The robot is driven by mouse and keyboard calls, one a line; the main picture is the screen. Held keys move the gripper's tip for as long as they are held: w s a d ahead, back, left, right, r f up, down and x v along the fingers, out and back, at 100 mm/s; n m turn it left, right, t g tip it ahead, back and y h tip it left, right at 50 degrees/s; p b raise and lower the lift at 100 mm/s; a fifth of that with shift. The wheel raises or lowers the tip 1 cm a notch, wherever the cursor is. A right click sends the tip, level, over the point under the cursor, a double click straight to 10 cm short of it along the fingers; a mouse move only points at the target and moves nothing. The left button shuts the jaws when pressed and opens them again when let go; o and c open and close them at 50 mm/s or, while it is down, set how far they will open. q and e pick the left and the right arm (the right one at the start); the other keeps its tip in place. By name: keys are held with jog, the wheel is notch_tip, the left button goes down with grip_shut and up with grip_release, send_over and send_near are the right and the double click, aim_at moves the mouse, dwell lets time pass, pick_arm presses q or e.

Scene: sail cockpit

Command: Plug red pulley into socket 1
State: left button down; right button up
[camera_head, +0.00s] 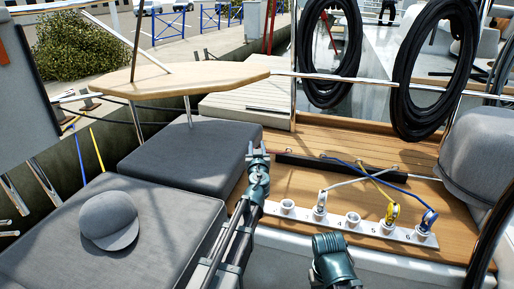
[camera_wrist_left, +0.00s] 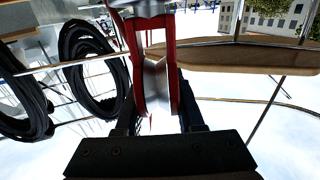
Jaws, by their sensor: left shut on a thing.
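My left gripper (camera_head: 258,150) is raised above the wooden cockpit seat, left of the dark rail. In the left wrist view its fingers are shut on the red pulley (camera_wrist_left: 138,70), which has red side plates and a silver wheel. In the head view the pulley is mostly hidden by the gripper; a thin red line (camera_head: 281,151) runs right from it. The white socket strip (camera_head: 303,212) lies below and to the right. An empty socket (camera_head: 287,206) shows near its left end. My left arm covers the strip's far left, so socket 1 cannot be made out. My right arm shows; its fingers do not.
A silver-white pulley (camera_head: 320,202), a yellow pulley (camera_head: 391,213) and a blue pulley (camera_head: 428,219) stand in the strip with their lines crossing above. Another empty socket (camera_head: 352,220) lies between. A grey cap (camera_head: 109,221) rests on the left cushion. A wooden table (camera_head: 185,79) stands behind.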

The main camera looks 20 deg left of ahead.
pick_arm(q)
jog(key=shift+f+b, duration=0.65)
jog(key=shift+f, duration=0.7)
pick_arm(e)
jog(key=shift+f, duration=1.35)
pick_arm(q)
notch_tip(320, 180, down, 6)
jog(key=b, duration=0.5)
jog(key=shift+r+b, duration=0.1)
jog(key=shift+b, duration=0.25)
pick_arm(e)
notch_tip(320, 180, down, 6)
jog(key=shift+r, duration=0.1)
pick_arm(q)
jog(key=shift+f+b, duration=2.6)
pick_arm(e)
jog(key=shift+f, duration=2.6)
pick_arm(q)
jog(key=shift+c, duration=2.2)
grip_release()
jog(key=shift+r, duration=0.1)
pick_arm(e)
jog(key=shift+d, duration=0.1)
pick_arm(q)
jog(key=v, duration=1.4)
jog(key=shift+w, duration=0.1)
